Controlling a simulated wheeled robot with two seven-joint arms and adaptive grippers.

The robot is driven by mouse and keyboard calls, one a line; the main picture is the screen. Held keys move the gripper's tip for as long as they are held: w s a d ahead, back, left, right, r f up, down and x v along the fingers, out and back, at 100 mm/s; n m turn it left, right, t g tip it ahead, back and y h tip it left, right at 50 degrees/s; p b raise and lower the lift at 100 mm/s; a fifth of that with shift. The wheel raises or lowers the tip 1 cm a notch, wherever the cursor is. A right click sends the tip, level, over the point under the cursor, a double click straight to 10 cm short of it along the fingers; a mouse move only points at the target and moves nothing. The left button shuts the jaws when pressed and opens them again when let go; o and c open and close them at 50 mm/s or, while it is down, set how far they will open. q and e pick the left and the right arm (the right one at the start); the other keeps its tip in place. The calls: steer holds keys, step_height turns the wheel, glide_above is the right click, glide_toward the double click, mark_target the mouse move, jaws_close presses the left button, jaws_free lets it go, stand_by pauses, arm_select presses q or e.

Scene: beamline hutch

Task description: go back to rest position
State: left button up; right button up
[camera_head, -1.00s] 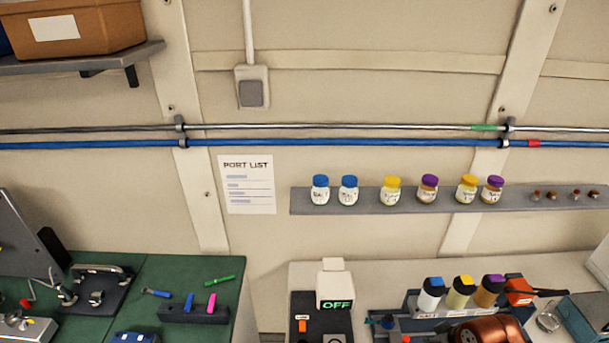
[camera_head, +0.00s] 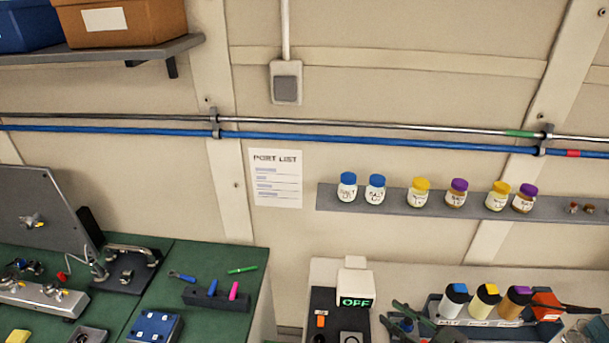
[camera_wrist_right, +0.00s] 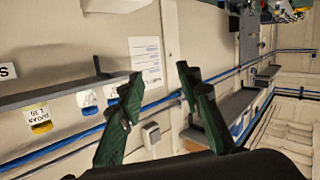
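My right gripper (camera_head: 408,322) shows at the bottom edge of the head view, its dark green fingers in front of the right bench by the bottle rack. In the right wrist view the two green-padded fingers (camera_wrist_right: 162,82) stand well apart with nothing between them, so it is open and empty. That view looks sideways along the wall, with the shelf and its jars to the left. My left gripper is not in the head view. The task names no object.
A rack (camera_head: 508,322) with capped bottles stands on the right bench, close to the right gripper. An OFF display box (camera_head: 355,288) stands to its left. The green bench (camera_head: 215,258) at left holds tools. A wall shelf (camera_head: 400,203) carries jars above.

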steer(key=d+r+m+t+h, duration=0.1)
steer(key=d+r+m+t, duration=0.15)
steer(key=r+t, duration=0.5)
steer(key=d+r+m+h, duration=0.1)
steer(key=d+m+h, duration=0.7)
steer(key=d+h, duration=0.45)
steer(key=s+d+f+m+g+h, duration=0.2)
steer(key=s+d+f+g, duration=0.15)
steer(key=f, duration=0.35)
steer(key=s+d+f+m+g+h, duration=0.1)
steer(key=s+d+f+m+g, duration=0.15)
steer(key=d+f, duration=0.35)
steer(key=s+a+f+n+g+y, duration=0.3)
steer(key=s+a+f+g, duration=0.2)
steer(key=s+a+f, duration=0.4)
steer(key=s+a+f+n+g+y, duration=0.3)
steer(key=s+a+f+g, duration=0.3)
steer(key=f, duration=0.6)
steer(key=s+f+b, duration=0.3)
steer(key=f+b, duration=0.5)
steer(key=f, duration=3.1)
steer(key=s+f+g+b, duration=0.1)
steer(key=s+f+b, duration=0.5)
steer(key=s+f, duration=1.3)
step_height(320, 180, down, 4)
steer(key=shift+s+f+n+g+b, duration=0.1)
steer(key=shift+s+n+g+b, duration=0.05)
steer(key=shift+n+g+b, duration=0.2)
